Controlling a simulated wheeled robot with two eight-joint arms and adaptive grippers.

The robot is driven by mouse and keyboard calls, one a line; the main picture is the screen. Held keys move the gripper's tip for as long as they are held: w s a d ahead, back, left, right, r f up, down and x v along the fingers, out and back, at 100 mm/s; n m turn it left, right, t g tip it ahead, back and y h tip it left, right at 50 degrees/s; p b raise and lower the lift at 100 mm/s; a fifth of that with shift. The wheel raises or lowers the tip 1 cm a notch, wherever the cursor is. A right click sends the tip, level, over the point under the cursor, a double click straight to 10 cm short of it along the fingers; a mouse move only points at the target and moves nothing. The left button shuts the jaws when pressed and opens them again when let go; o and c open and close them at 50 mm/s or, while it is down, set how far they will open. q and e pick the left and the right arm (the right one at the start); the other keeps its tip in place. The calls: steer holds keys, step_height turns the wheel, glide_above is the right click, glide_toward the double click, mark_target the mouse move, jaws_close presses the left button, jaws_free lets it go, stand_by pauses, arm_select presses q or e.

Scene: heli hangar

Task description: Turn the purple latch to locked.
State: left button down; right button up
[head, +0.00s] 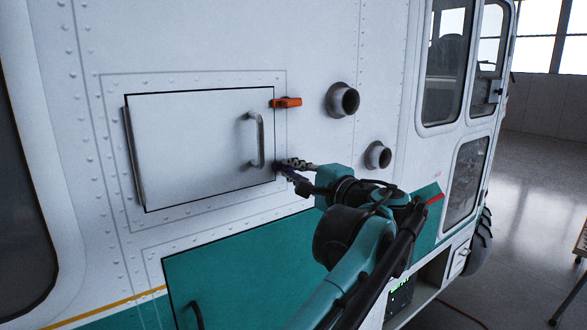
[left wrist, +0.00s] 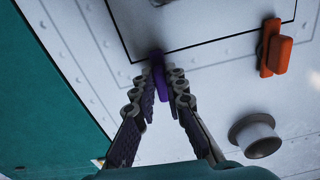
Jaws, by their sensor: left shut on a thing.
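The purple latch (left wrist: 159,72) sits at the right edge of the white door panel (left wrist: 210,20), near the door's lower right corner. In the left wrist view its body runs from the door edge back between my fingers, roughly across that edge. My left gripper (left wrist: 160,95) has its two fingers closed around the latch, one on each side. In the head view my left gripper (head: 289,167) reaches the door's lower right corner, and the latch is mostly hidden by the fingers there. My right gripper is not in view.
An orange latch (head: 287,102) sits higher on the same door edge. A grey door handle (head: 257,140) stands left of my gripper. Two round dark ports (head: 343,100) (head: 378,155) stick out to the right. A teal panel (head: 230,255) lies below.

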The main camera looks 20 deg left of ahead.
arm_select(q)
steer(key=shift+f+n, duration=0.1)
steer(key=shift+n, duration=0.4)
steer(key=c, duration=1.6)
jaws_free()
steer(key=shift+o, duration=0.2)
steer(key=v, duration=1.2)
steer(key=shift+a+f, duration=0.1)
